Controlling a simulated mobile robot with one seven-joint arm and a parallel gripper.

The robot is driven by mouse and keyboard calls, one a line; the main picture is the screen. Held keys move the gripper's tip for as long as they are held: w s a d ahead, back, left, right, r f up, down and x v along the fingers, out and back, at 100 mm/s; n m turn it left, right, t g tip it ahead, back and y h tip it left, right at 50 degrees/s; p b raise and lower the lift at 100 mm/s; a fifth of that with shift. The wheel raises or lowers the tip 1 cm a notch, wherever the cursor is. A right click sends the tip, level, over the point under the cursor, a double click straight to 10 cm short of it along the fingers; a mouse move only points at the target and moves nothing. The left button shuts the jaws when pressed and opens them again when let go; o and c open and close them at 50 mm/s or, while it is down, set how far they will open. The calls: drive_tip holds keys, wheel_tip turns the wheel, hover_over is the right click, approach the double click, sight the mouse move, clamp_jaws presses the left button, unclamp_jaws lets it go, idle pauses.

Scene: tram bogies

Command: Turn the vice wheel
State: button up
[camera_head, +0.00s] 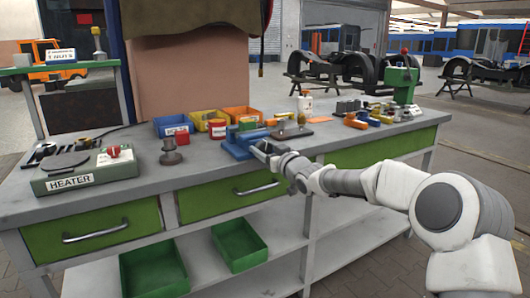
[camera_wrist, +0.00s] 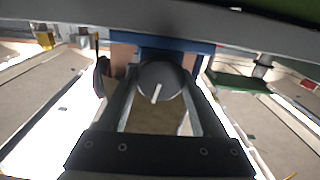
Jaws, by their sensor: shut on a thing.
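The blue vice (camera_head: 238,146) stands at the front edge of the grey workbench, near its middle. The vice wheel (camera_wrist: 160,80) is a dark round disc with a white pointer mark in the wrist view. The mark slants slightly off the vertical, its lower end to the left. My gripper (camera_head: 266,151) reaches in from the right to the front of the vice. In the wrist view its two fingers lie on either side of the wheel and are shut on it. In the head view the wheel is mostly hidden by my gripper.
The heater box (camera_head: 86,172) stands at the bench's left end. Blue, yellow and orange bins (camera_head: 208,121) stand behind the vice. A green machine (camera_head: 402,84) is at the right end. Green drawers (camera_head: 236,196) lie below the bench top. Loose parts lie right of the vice.

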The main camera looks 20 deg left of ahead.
drive_tip(key=n, duration=0.2)
drive_tip(key=n+b, duration=0.1)
drive_tip(key=n, duration=0.2)
drive_tip(key=shift+s+a+f+n, duration=0.1)
drive_tip(key=shift+s+a+n, duration=0.05)
drive_tip(key=shift+n, duration=0.15)
drive_tip(key=n, duration=1)
drive_tip(key=shift+s+f+n, duration=0.1)
drive_tip(key=shift+f+n, duration=0.1)
drive_tip(key=shift+n, duration=0.2)
drive_tip(key=n, duration=0.5)
drive_tip(key=shift+f+n, duration=0.1)
drive_tip(key=shift+n, duration=0.2)
drive_tip(key=n, duration=0.5)
drive_tip(key=shift+f, duration=0.1)
drive_tip(key=n, duration=0.5)
drive_tip(key=shift+w+n, duration=0.2)
drive_tip(key=shift+n, duration=0.2)
drive_tip(key=n, duration=0.5)
drive_tip(key=shift+w, duration=0.1)
drive_tip(key=n, duration=0.6)
drive_tip(key=shift+w+d, duration=0.1)
drive_tip(key=shift+d, duration=0.15)
